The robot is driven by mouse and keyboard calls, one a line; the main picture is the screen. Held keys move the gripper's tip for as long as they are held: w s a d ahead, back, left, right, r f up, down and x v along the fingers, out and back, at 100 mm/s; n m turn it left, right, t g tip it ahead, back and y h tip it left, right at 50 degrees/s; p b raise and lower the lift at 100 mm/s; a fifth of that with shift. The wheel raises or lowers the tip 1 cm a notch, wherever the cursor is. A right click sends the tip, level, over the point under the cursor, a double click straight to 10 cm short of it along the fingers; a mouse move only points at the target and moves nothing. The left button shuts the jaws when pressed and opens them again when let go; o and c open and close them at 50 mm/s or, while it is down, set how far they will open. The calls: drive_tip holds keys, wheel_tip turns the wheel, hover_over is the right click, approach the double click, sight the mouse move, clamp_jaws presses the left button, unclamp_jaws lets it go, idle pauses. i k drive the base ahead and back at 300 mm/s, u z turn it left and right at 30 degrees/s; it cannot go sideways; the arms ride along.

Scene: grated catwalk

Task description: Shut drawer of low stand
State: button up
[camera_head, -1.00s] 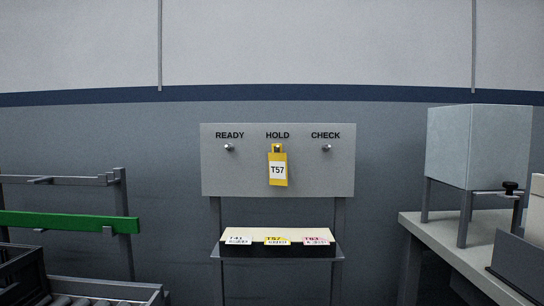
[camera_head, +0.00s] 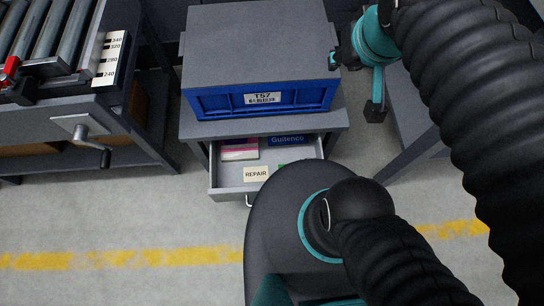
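The low stand (camera_head: 335,118) is grey and stands at the upper middle of the head view. A pale handle (camera_head: 248,201) shows below the label, partly hidden by my arm. A pink-and-white item and a blue box marked Guitenco lie in the drawer; something green shows at its right. My gripper (camera_head: 374,108) is right of the stand, beside the blue crate and apart from the drawer front. I cannot tell its finger opening from this angle.
A blue crate (camera_head: 212,103) labelled T57, with a grey top, sits on the stand. A roller conveyor (camera_head: 45,45) with a crank (camera_head: 82,135) stands at the left. A grey table (camera_head: 418,130) is at the right. The floor left of my arm is clear, with a yellow line.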

sight(226, 181)
drive_tip(key=z, duration=0.5)
drive_tip(key=k, duration=0.7)
drive_tip(key=z, duration=1.25)
drive_tip(key=k, duration=1.15)
drive_tip(key=u, duration=2.2)
